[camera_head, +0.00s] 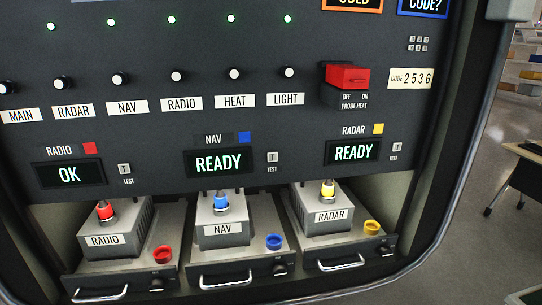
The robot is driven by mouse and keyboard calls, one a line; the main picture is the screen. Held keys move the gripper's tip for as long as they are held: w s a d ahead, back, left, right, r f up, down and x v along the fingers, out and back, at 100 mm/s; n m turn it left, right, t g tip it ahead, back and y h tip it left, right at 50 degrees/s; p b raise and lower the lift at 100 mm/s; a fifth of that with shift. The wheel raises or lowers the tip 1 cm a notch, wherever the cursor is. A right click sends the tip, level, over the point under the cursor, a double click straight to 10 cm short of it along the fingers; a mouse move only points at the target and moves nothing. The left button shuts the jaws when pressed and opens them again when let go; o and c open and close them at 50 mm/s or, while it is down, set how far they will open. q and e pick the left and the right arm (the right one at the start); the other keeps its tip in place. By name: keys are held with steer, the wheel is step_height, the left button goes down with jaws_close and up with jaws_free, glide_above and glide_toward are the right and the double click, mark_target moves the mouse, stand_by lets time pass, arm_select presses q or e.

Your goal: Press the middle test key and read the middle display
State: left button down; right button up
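The middle display (221,163), under the label NAV and a blue square, reads READY in green. The middle test key (272,157) is a small light key marked T, right of that display, with TEST printed below it. The left display (69,174), labelled RADIO, reads OK, with its own test key (124,169). The right display (353,152), labelled RADAR, reads READY, with its test key (397,147). Neither of my grippers shows in the head view.
Below are the RADIO (105,240), NAV (222,230) and RADAR (331,216) boxes with coloured plugs, on trays with handles. Above is a switch row (120,80) with lit green lamps and a red PROBE HEAT switch (347,77). A plate reads CODE 2536 (411,78).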

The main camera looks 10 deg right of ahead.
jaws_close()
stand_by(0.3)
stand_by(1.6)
